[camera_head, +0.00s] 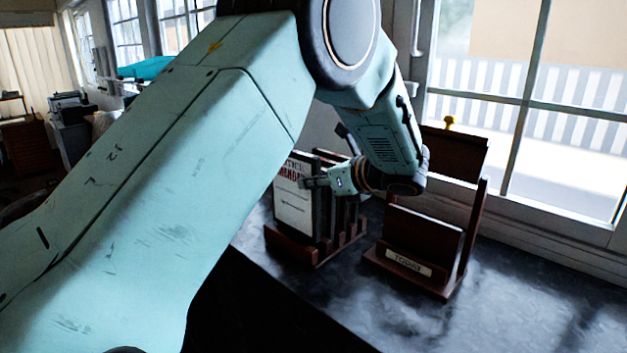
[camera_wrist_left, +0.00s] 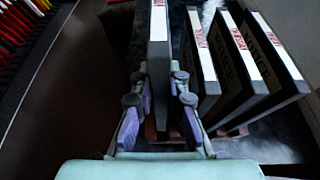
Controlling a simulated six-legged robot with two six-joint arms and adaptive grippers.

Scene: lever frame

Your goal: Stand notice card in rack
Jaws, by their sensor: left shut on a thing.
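My left gripper (camera_wrist_left: 158,112) is shut on a dark notice card (camera_wrist_left: 158,60) with a white top edge. In the head view the gripper (camera_head: 318,182) reaches in at the card's upper right edge. The card (camera_head: 294,208) stands upright there, showing a white face with red lettering. Its lower end is at the wooden slotted rack (camera_head: 326,254); I cannot tell whether it rests in a slot. In the wrist view three more cards (camera_wrist_left: 238,60) with white, red-lettered edges lean to the right of the held one, with a gap between. My right gripper is not in view.
Windows are behind. The dark counter (camera_head: 520,310) is clear at the right. Coloured levers (camera_wrist_left: 14,30) show at the wrist view's left.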

